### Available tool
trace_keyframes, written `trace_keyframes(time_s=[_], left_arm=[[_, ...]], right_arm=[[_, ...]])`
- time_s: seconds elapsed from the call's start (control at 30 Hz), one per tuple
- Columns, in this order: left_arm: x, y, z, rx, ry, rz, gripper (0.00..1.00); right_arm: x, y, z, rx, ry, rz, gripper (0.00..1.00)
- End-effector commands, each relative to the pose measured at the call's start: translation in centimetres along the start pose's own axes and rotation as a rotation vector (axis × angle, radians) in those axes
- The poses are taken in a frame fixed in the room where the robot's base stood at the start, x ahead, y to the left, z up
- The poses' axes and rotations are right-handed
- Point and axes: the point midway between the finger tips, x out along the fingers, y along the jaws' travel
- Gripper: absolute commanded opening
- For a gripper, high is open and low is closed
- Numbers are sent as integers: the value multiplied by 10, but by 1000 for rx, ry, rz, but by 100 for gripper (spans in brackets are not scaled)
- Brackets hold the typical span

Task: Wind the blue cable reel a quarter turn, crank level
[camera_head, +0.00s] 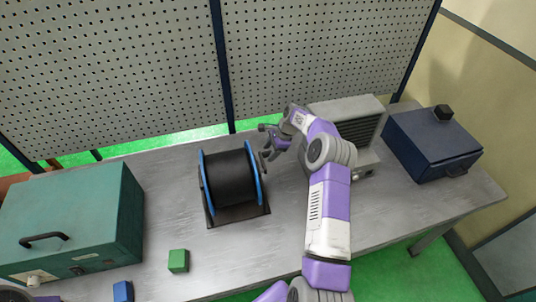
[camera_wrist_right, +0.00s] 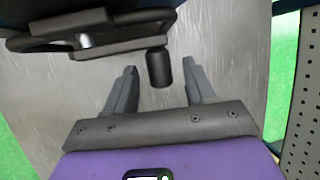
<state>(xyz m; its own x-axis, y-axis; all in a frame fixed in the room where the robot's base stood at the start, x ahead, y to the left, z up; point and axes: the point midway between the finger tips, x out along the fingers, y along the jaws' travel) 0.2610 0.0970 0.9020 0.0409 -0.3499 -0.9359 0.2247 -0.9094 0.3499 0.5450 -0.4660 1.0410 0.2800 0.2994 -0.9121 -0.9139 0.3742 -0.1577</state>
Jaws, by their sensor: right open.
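The cable reel (camera_head: 231,178) has blue flanges and black cable, and stands on a dark base on the bench. Its crank is on the right side, mostly hidden by my gripper in the head view. In the right wrist view, the dark crank arm (camera_wrist_right: 85,31) runs sideways across the top, and its black handle (camera_wrist_right: 158,68) points down toward me. My right gripper (camera_head: 268,145) is open at the reel's right side. In the wrist view its fingers (camera_wrist_right: 160,68) stand on either side of the handle, with gaps showing on both sides. My left gripper is not visible.
A green case (camera_head: 75,225) stands left of the reel. A green block (camera_head: 178,261) and a blue block (camera_head: 122,291) lie in front. A grey finned unit (camera_head: 345,110) and a dark blue box (camera_head: 430,145) stand right. A pegboard (camera_head: 310,60) closes the back.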

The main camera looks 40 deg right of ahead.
Motion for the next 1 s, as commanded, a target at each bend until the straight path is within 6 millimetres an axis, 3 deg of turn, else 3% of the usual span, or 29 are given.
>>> trace_keyframes(time_s=[0.1, 0.3, 1.0], left_arm=[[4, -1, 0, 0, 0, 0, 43], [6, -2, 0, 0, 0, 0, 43], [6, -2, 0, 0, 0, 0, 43]], right_arm=[[-22, -1, -1, 1, 2, -3, 55], [-45, 0, -1, 0, 1, -1, 55], [-49, 0, -1, 1, 1, 0, 55]])
